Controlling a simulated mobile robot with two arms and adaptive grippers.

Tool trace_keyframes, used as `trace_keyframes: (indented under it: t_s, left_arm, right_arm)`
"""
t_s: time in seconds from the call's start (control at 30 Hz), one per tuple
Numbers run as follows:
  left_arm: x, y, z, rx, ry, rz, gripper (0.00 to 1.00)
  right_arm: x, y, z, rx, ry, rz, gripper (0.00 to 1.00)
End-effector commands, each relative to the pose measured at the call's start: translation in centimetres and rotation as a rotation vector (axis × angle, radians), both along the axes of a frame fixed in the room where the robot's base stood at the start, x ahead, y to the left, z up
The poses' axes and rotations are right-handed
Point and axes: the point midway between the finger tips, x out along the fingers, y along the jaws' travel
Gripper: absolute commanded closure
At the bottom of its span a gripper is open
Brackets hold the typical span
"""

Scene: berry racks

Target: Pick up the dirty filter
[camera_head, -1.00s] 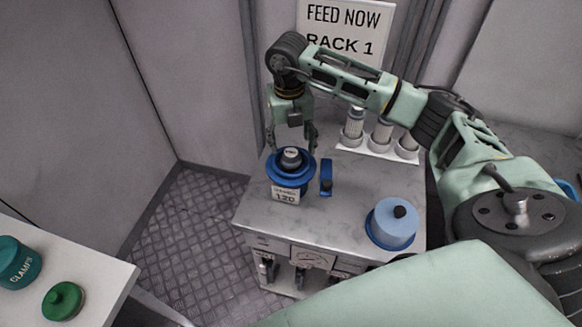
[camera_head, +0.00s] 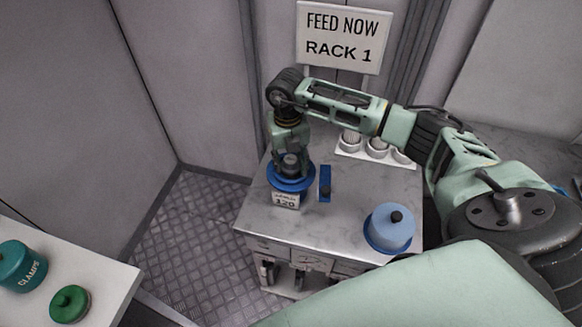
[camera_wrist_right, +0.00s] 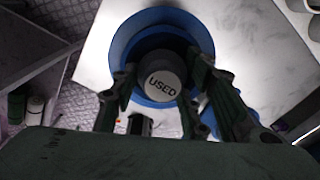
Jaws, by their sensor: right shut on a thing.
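The dirty filter, a dark cylinder with a pale cap marked "USED" (camera_wrist_right: 163,84), stands upright in a round blue holder (camera_wrist_right: 122,45) in the right wrist view. In the head view the filter (camera_head: 291,163) shows as a small grey top in the blue-rimmed holder (camera_head: 290,184), which has a white label reading 120. My right gripper (camera_head: 290,158) is directly above the holder, pointing down. In the wrist view the fingers of my right gripper (camera_wrist_right: 163,98) flank the cap and are shut on the filter. My left gripper is not in view.
The holder stands at the left of a marble-topped cabinet (camera_head: 345,212). A small blue block (camera_head: 325,184) is close beside it. A light-blue lidded container (camera_head: 391,226) sits front right. A white rack of cylinders (camera_head: 375,158) stands behind. Teal (camera_head: 20,267) and green (camera_head: 69,303) containers sit lower left.

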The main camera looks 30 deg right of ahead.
Motion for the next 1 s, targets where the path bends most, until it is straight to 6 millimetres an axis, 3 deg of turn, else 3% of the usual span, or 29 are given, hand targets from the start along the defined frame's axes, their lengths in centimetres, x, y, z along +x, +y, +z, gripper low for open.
trace_keyframes:
  t_s: [0.33, 0.77, 1.0]
  left_arm:
    - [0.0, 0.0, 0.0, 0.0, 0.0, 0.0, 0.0]
    - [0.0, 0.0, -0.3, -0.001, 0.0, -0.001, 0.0]
    - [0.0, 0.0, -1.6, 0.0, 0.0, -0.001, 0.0]
  right_arm:
    - [0.0, 0.0, 0.0, 0.0, 0.0, 0.0, 0.99]
    - [0.1, 0.0, 0.6, 0.0, -0.002, 0.0, 1.0]
    - [0.2, 0.0, 3.9, 0.002, -0.006, 0.001, 1.0]
